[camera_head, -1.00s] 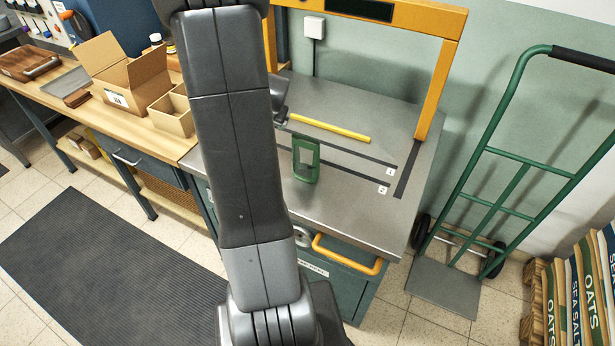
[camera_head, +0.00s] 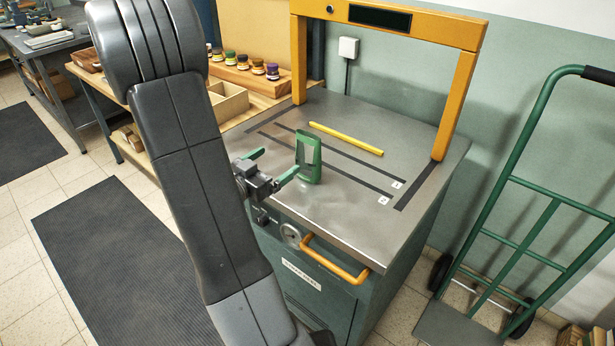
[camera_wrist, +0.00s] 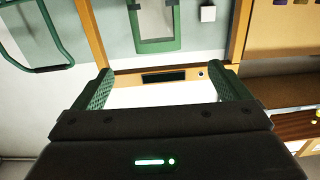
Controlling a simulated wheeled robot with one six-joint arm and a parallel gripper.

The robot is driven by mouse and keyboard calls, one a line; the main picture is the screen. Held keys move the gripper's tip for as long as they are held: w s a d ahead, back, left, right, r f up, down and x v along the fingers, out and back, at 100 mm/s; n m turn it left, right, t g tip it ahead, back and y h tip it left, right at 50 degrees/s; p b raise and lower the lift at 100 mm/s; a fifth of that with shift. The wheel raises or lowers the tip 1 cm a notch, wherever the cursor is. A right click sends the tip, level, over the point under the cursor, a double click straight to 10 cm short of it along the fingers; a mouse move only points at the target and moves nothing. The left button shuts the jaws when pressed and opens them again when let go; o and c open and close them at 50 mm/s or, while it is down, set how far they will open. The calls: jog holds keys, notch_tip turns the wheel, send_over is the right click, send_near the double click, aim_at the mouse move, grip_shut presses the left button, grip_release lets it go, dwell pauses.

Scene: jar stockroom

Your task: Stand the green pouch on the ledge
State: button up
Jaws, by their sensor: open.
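The green pouch (camera_head: 301,178) has a green border around a pale window. It stands upright on the grey metal top (camera_head: 335,222) of a cabinet, near its left front edge. In the wrist view the pouch (camera_wrist: 157,46) shows at the top middle, beyond the fingertips. My gripper (camera_head: 271,166) is open and empty, just left of the pouch, with one green finger nearer the front edge. Both fingers of my gripper (camera_wrist: 164,82) show apart in the wrist view. I cannot tell for sure which part is the ledge; a raised yellow bar (camera_head: 346,139) lies behind the pouch.
A yellow-orange frame (camera_head: 453,105) arches over the back of the metal top. Dark strips with small number labels cross the top. A yellow handle (camera_head: 335,261) sticks out in front. A green hand truck (camera_head: 507,225) stands right. A wooden bench with jars (camera_head: 256,68) stands behind left.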

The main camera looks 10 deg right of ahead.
aim_at(305, 142)
jog(key=p+x, duration=0.1)
jog(key=x, duration=1.2)
jog(key=shift+d+r, duration=0.1)
jog(key=shift+d, duration=0.25)
jog(key=c, duration=1.4)
